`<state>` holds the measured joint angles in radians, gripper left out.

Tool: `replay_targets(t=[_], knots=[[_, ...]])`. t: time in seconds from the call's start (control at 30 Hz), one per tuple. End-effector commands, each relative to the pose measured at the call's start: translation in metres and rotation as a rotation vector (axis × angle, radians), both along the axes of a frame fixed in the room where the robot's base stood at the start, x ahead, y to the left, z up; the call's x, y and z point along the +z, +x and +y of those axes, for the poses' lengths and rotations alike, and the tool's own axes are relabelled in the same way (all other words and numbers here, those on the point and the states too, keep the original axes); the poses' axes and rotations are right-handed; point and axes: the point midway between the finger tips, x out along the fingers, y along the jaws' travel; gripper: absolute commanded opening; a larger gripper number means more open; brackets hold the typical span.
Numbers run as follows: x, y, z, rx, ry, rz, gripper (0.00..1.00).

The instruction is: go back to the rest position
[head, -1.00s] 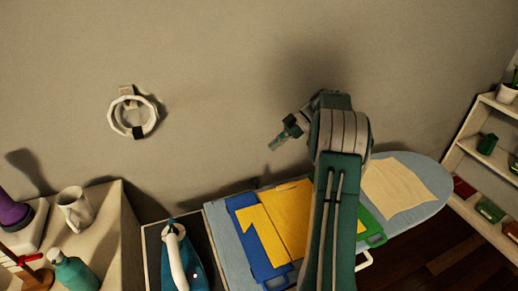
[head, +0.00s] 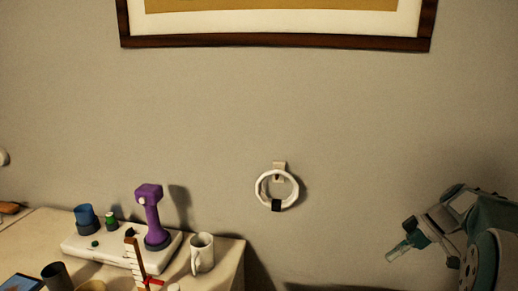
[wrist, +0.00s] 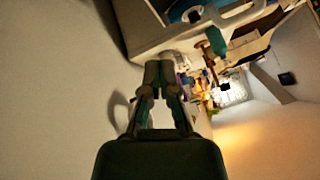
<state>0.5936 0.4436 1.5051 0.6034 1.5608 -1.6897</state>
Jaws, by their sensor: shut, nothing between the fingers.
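My gripper (head: 398,249) is at the lower right of the head view, in front of the bare wall and pointing left and down. It is shut and empty, apart from everything around it. In the wrist view my gripper (wrist: 161,66) also shows with its fingertips together and nothing between them. No cloth or garment is in the gripper.
A white ring (head: 276,188) hangs on a wall hook. A side table (head: 226,258) at lower left carries a white mug (head: 202,252), a purple device (head: 152,217), a blue cup (head: 86,218) and other small things. A framed picture (head: 274,43) hangs above. Wall between ring and gripper is clear.

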Motion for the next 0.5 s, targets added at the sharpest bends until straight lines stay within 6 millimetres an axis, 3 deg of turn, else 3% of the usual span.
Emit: replay_targets(t=[0.1,0.5], knots=[[0.02,-0.018,0.035,-0.081,-0.091,0.066,0.0],[0.054,-0.098,0.113,-0.431,-0.337,0.16,0.0]])
